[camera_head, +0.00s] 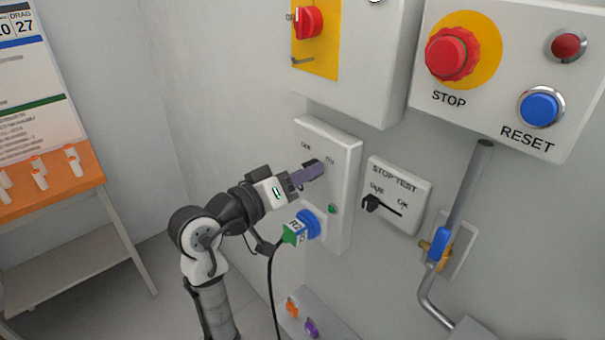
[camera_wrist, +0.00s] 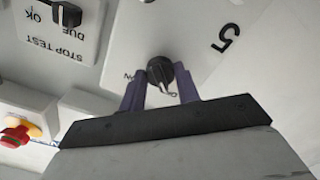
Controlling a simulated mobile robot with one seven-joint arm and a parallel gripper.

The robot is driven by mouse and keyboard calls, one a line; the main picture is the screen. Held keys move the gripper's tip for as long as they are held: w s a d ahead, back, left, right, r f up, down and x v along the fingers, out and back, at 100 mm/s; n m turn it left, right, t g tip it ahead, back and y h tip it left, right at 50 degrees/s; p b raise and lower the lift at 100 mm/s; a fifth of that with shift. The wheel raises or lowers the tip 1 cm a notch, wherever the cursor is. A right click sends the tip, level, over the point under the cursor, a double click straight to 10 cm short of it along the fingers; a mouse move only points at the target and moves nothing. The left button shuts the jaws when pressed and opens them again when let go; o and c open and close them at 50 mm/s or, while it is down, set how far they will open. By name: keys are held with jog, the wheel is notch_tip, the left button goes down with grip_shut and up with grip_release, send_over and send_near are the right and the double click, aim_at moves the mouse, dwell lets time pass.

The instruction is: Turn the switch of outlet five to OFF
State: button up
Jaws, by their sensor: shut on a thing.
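The grey panel of outlet five (camera_head: 345,190) is mounted on the wall, and its figure 5 shows upside down in the wrist view (camera_wrist: 225,38). Its switch is a black rotary knob (camera_wrist: 160,70) with a pale pointer line. My gripper (camera_head: 316,170) reaches the upper part of the panel from the left. In the wrist view its purple fingers (camera_wrist: 160,88) are shut on the knob, one on each side. I cannot read the pointer's exact setting.
Below the switch are a green lamp (camera_head: 332,209) and a blue socket (camera_head: 309,224) with a green plug (camera_head: 294,234) and black cable. To the right are the STOP TEST box (camera_head: 400,180) and a pipe (camera_head: 468,185) with a blue-handled valve (camera_head: 439,244).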

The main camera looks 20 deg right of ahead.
jog(key=o, duration=1)
jog(key=b+v, duration=0.3)
jog(key=v, duration=1.1)
jog(key=shift+d+r+b, duration=0.1)
jog(key=shift+b, duration=0.25)
